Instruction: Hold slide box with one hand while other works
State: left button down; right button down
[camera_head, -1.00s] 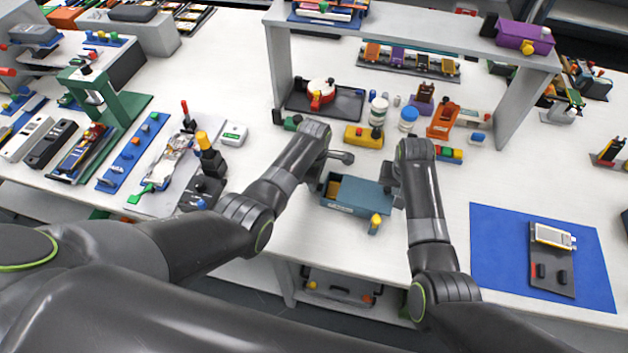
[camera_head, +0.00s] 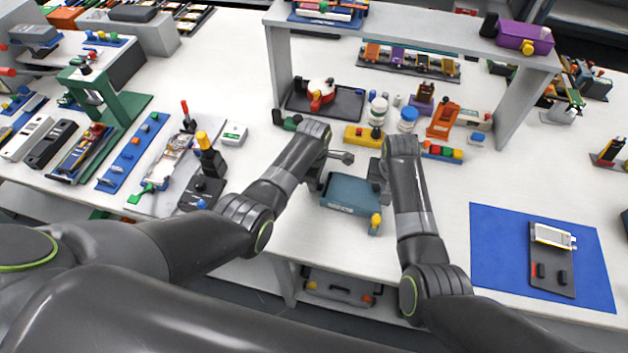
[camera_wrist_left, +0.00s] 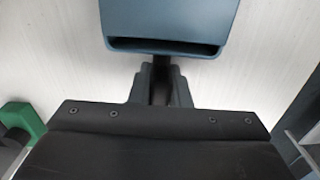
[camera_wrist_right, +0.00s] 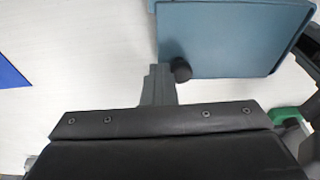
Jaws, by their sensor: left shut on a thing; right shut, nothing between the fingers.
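The blue-grey slide box (camera_head: 350,195) sits on the white bench between my two grippers, its top covered by the lid. My left gripper (camera_head: 318,184) is shut on the box at its left end. In the left wrist view, the fingers (camera_wrist_left: 163,82) meet the box end (camera_wrist_left: 170,25), which has a dark slot. My right gripper (camera_head: 378,178) is shut and empty at the box's right end. In the right wrist view, its fingertips (camera_wrist_right: 160,82) are beside a dark round knob (camera_wrist_right: 181,69) at the lid edge. Whether they touch is unclear.
A yellow-topped post (camera_head: 376,221) stands by the box's front right corner. Behind are a yellow block (camera_head: 362,137), white bottles (camera_head: 378,108) and an orange stand (camera_head: 443,120). A blue mat (camera_head: 495,250) lies at right. Bench front is clear left of the mat.

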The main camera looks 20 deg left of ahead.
jog(key=shift+a, duration=0.75)
notch_tip(320, 180, up, 6)
jog(key=d, duration=0.1)
jog(key=shift+d, duration=0.35)
